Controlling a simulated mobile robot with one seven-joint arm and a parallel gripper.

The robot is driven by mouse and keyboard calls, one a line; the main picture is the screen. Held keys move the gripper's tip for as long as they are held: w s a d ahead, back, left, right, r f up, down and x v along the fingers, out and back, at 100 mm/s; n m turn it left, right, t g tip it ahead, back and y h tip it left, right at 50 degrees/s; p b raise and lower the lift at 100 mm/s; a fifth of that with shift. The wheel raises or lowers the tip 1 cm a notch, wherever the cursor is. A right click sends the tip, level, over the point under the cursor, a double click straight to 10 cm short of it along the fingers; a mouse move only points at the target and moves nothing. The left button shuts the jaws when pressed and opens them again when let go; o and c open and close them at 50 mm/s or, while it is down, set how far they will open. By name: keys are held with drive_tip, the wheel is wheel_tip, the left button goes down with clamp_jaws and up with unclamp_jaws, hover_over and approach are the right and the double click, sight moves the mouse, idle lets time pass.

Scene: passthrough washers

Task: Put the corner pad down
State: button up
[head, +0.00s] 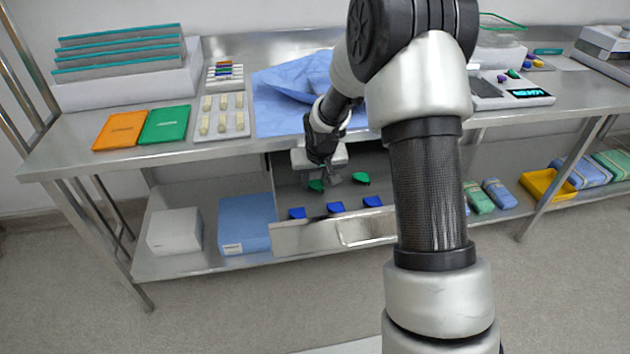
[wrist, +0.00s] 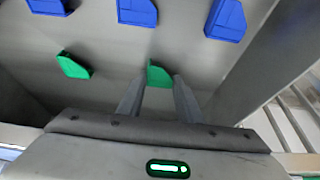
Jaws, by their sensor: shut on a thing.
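A green corner pad (wrist: 158,75) is between the fingertips of my gripper (wrist: 158,88), which is shut on it. The held pad also shows in the head view (head: 316,186), low inside the open drawer (head: 290,241). I cannot tell whether it touches the drawer floor. My gripper (head: 326,184) reaches down into the drawer from above. A second green pad (head: 361,179) lies on the drawer floor to the right; in the wrist view it is on the left (wrist: 73,66). Three blue pads (head: 335,207) lie along the drawer's front side.
The drawer hangs under a steel bench whose front edge (head: 210,152) is close to my arm. On the bench are a blue cloth (head: 285,95), an orange book (head: 120,129) and a green one (head: 165,125). Bare drawer floor lies between the green and blue pads.

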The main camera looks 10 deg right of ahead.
drive_tip(key=shift+f, duration=0.2)
drive_tip(key=o, duration=1)
